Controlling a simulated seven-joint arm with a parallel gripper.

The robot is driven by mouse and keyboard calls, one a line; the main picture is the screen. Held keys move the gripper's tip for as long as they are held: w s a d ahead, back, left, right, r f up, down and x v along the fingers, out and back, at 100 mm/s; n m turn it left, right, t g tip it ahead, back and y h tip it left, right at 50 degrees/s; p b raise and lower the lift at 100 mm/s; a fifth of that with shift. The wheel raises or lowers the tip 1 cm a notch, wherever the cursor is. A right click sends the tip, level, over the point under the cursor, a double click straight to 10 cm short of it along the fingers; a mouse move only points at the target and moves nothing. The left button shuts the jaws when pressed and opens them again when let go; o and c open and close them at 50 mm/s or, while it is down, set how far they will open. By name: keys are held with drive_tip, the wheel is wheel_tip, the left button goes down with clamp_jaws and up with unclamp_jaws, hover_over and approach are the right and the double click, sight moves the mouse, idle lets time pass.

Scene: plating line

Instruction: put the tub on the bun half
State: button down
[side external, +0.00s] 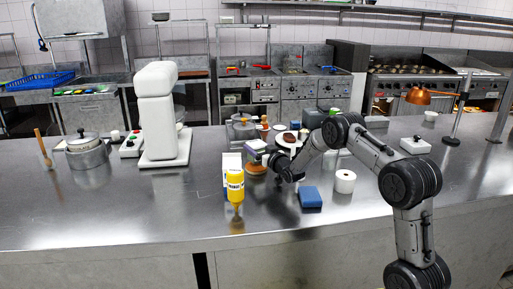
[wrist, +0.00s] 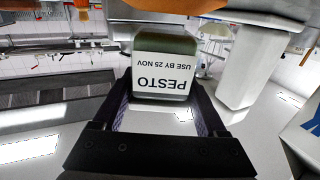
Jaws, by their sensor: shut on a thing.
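The tub, with a white label reading PESTO and a use-by date, is between the fingers of my gripper (wrist: 158,120) in the wrist view, where the tub (wrist: 160,78) appears upside down. In the side view my gripper (side external: 266,156) is shut on the small tub (side external: 256,146), above the counter. A tan bun half (side external: 256,168) shows just below the tub in the side view, partly hidden by my gripper. A brown rounded surface (wrist: 170,7) at the top edge of the wrist view looks like the bun. I cannot tell whether tub and bun touch.
A yellow bottle (side external: 235,186) stands in front of a white box (side external: 230,163), left of my gripper. A blue sponge (side external: 311,197) and a white roll (side external: 345,181) lie to the right. A plate (side external: 280,142) with a dark patty is behind.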

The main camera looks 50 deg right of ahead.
sight(261, 150)
drive_tip(key=shift+s+f, duration=0.1)
drive_tip(key=shift+f, duration=0.7)
unclamp_jaws()
drive_tip(key=shift+f, duration=0.2)
drive_tip(key=shift+a, duration=0.1)
drive_tip(key=shift+r, duration=0.2)
drive_tip(key=v, duration=0.3)
drive_tip(key=r+v, duration=0.1)
drive_tip(key=v, duration=0.3)
drive_tip(key=shift+r, duration=0.2)
drive_tip(key=s+a+r+n+g+y, duration=0.1)
drive_tip(key=s+a+r+g+y, duration=0.1)
drive_tip(key=s+a+r, duration=0.35)
drive_tip(key=s+a+r+n+g+y, duration=0.1)
drive_tip(key=s+a+r+g, duration=0.15)
drive_tip(key=a+r, duration=0.6)
drive_tip(key=s+a+f+g+y, duration=0.1)
drive_tip(key=s+a+g, duration=0.1)
drive_tip(key=s+a, duration=0.3)
drive_tip(key=s+a+f+n+g+y, duration=0.1)
drive_tip(key=s+a, duration=0.4)
drive_tip(key=s, duration=0.9)
drive_tip(key=s+a+f+n+g+y, duration=0.1)
drive_tip(key=s+a+f+g, duration=0.1)
drive_tip(key=s+a, duration=0.3)
drive_tip(key=s+g, duration=0.1)
drive_tip(key=s, duration=0.3)
drive_tip(key=shift+s+f+y, duration=0.2)
drive_tip(key=shift+f+y, duration=0.05)
drive_tip(key=shift+y, duration=0.15)
